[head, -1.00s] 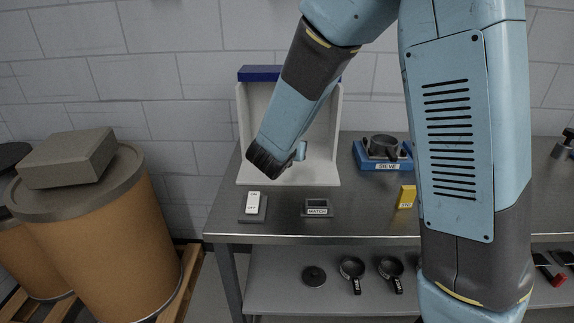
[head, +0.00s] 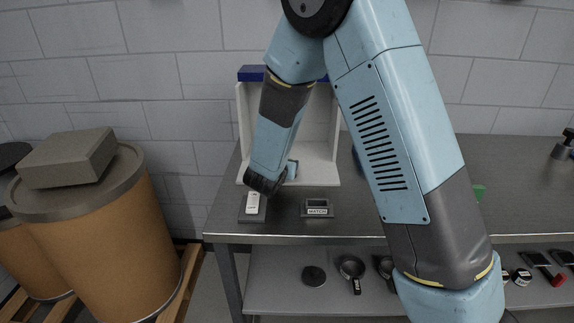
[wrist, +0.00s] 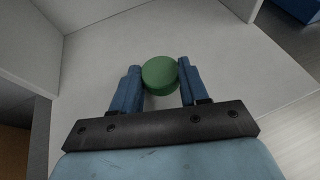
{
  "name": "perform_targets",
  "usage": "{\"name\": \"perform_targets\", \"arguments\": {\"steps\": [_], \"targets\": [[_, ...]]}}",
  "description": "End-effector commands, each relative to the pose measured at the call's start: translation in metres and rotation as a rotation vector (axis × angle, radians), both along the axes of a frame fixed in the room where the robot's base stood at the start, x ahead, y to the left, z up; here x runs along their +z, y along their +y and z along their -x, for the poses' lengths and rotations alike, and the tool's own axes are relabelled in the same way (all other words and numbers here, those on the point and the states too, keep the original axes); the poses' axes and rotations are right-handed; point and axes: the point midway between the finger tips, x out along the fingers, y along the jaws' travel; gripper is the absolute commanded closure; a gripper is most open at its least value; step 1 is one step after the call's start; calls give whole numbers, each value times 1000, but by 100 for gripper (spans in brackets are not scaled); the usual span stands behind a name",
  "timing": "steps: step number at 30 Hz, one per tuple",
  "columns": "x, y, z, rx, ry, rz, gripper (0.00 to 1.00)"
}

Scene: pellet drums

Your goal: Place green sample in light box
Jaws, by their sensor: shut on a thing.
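The light box (head: 325,130) is an open-fronted white booth with a blue top strip, standing at the back left of the bench. My gripper (wrist: 161,80) has its blue fingers on either side of the green sample (wrist: 160,74), a round green disc, and is shut on it. In the wrist view, the disc is over the light box's pale floor (wrist: 100,50), with white walls on both sides. I cannot tell whether it touches the floor. In the head view, my arm reaches into the box front and hides the sample.
On the bench (head: 280,228), a white handheld device (head: 252,203) on a dark pad and a MATCH plate (head: 317,209) lie before the box. Drums (head: 95,235) stand left. Black-handled items (head: 351,270) lie on the lower shelf.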

Motion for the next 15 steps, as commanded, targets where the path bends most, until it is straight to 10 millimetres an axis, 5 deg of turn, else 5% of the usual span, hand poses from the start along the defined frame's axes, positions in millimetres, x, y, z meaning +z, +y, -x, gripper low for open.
{"name": "perform_targets", "arguments": {"steps": [9, 10, 15], "targets": [[-2, 0, 0, 0, 0, 0, 85], [-2, 0, 0, 0, -1, -1, 54], [-1, 0, 0, 0, -1, -1, 38]]}}
